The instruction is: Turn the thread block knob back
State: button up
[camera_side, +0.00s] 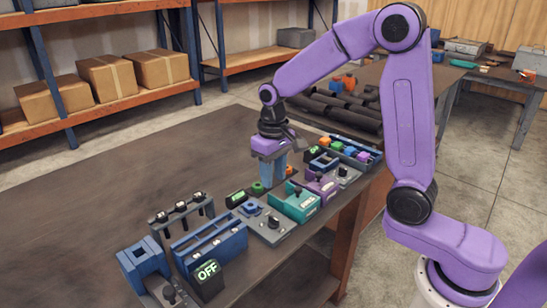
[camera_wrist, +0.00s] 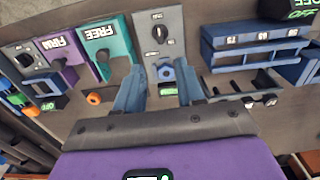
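A grey block with a black knob (camera_side: 272,221) stands in the row along the table's front edge; it also shows in the wrist view (camera_wrist: 160,34), with small labels I cannot read. No label I can read names a thread block. A small blue part with a round hole (camera_wrist: 166,73) sits at the block's edge. The blue part shows between the fingertips.
A teal FREE block (camera_side: 297,203) and a purple FIRM block (camera_side: 322,186) stand to the right. A blue slotted rack (camera_side: 210,247) and a black OFF display (camera_side: 208,274) stand to the left. An orange knob (camera_wrist: 93,98) is near one finger. The table's left back is clear.

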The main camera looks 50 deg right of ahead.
jog(key=shift+r, duration=2.15)
